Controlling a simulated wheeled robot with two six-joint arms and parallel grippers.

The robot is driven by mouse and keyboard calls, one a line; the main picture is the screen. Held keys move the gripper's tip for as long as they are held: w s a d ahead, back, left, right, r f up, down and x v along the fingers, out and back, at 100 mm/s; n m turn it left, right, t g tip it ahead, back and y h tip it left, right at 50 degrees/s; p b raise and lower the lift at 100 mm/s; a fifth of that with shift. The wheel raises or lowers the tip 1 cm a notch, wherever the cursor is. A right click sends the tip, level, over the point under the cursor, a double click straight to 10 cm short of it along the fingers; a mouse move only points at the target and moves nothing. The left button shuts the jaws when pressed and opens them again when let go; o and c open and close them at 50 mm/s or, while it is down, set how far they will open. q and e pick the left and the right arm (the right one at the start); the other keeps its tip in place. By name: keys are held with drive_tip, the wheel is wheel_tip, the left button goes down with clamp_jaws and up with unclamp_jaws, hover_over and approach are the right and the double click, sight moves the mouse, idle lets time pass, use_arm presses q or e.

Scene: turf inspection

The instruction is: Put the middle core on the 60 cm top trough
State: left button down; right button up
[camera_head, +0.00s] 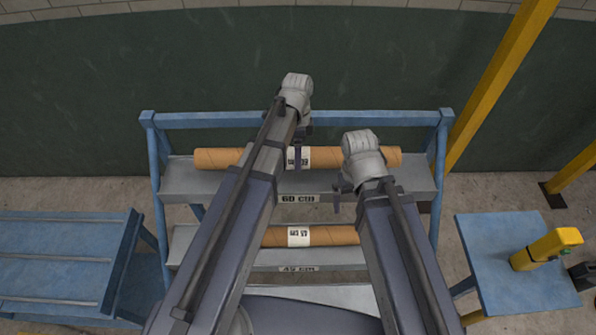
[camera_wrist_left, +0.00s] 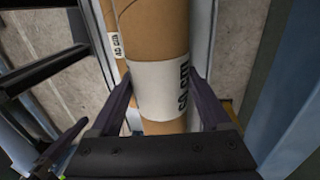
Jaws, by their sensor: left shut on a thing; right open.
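A long brown core (camera_head: 235,158) with a white label lies along the 60 cm top trough (camera_head: 400,187) of the blue rack. In the left wrist view the core (camera_wrist_left: 158,45) has a label that seems to read 60 cm. My left gripper (camera_head: 298,155) is shut on this core at its label; its fingers (camera_wrist_left: 160,95) stand on both sides of it. I cannot tell whether the core rests fully in the trough. My right gripper (camera_head: 346,203) is open and empty in front of the top trough, and its arm hides part of the rack.
A second brown core (camera_head: 335,236), labelled 45 cm, lies in the lower trough (camera_head: 285,258). A blue bench (camera_head: 60,255) stands at left. A blue table (camera_head: 510,285) with a yellow device (camera_head: 545,249) stands at right. A yellow post (camera_head: 500,75) rises behind the rack's right end.

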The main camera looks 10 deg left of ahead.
use_arm(q)
drive_tip(key=shift+f+b, duration=2.1)
drive_tip(key=shift+f, duration=0.45)
drive_tip(key=shift+f, duration=0.15)
unclamp_jaws()
drive_tip(key=r+p, duration=0.4)
drive_tip(key=w+r+p, duration=0.1)
drive_tip(key=r+p, duration=0.7)
drive_tip(key=shift+w+a+r, duration=0.15)
drive_tip(key=shift+w+a, duration=0.05)
drive_tip(key=shift+w, duration=0.2)
